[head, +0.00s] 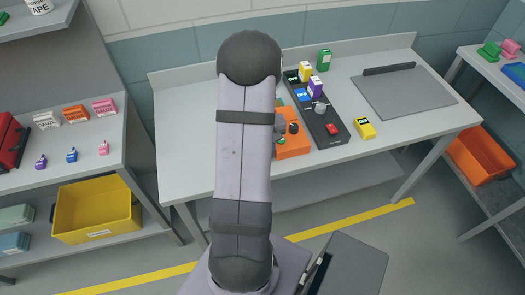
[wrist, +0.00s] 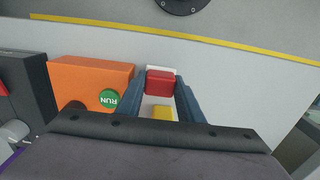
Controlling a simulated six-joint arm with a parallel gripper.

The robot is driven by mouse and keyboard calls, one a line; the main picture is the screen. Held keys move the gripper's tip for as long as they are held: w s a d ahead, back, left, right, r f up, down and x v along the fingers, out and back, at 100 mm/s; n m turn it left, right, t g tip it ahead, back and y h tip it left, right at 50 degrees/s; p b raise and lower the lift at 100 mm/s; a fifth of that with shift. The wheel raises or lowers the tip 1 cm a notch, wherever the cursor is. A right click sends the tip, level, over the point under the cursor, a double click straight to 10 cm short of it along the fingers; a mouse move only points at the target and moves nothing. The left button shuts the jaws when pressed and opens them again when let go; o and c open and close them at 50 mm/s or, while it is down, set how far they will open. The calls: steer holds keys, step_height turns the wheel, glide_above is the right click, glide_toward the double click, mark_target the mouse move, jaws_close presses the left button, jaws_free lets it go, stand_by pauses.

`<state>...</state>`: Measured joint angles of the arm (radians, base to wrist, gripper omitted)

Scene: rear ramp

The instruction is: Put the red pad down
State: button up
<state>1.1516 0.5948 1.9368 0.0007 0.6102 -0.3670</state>
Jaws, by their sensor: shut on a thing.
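My gripper (wrist: 159,90) is shut on a small block with a red face, which I take to be the red pad (wrist: 160,82). White shows around the red, and a yellow patch (wrist: 162,112) shows nearer the palm. In the wrist view the pad is just right of the orange box (wrist: 82,76) with the green RUN button. I cannot tell whether it touches the bench top. In the head view my arm hides the gripper and pad; the orange box (head: 293,147) shows partly beside the arm.
A black console (head: 325,128) with a knob and a red part stands on the bench, right of the orange box. A yellow item (head: 365,128) lies beside it. A grey mat (head: 405,93) lies further right. The bench's front right area (head: 420,120) is bare.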

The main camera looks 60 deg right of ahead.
steer(key=shift+f, duration=0.25)
steer(key=o, duration=0.6)
steer(key=shift+o, duration=0.2)
steer(key=shift+r, duration=0.15)
step_height(320, 180, up, 12)
steer(key=b, duration=0.3)
steer(key=shift+r, duration=0.1)
steer(key=w+a+f+n, duration=0.1)
steer(key=w+a+n, duration=0.2)
steer(key=w+a, duration=0.65)
steer(key=s+a+f+n, duration=0.2)
steer(key=a+n, duration=0.1)
steer(key=a, duration=1)
steer(key=s+a+f+n, duration=0.1)
steer(key=a+f+n, duration=0.1)
steer(key=a, duration=1.2)
steer(key=shift+s+n, duration=0.4)
steer(key=shift+n, duration=0.1)
steer(key=shift+o, duration=0.4)
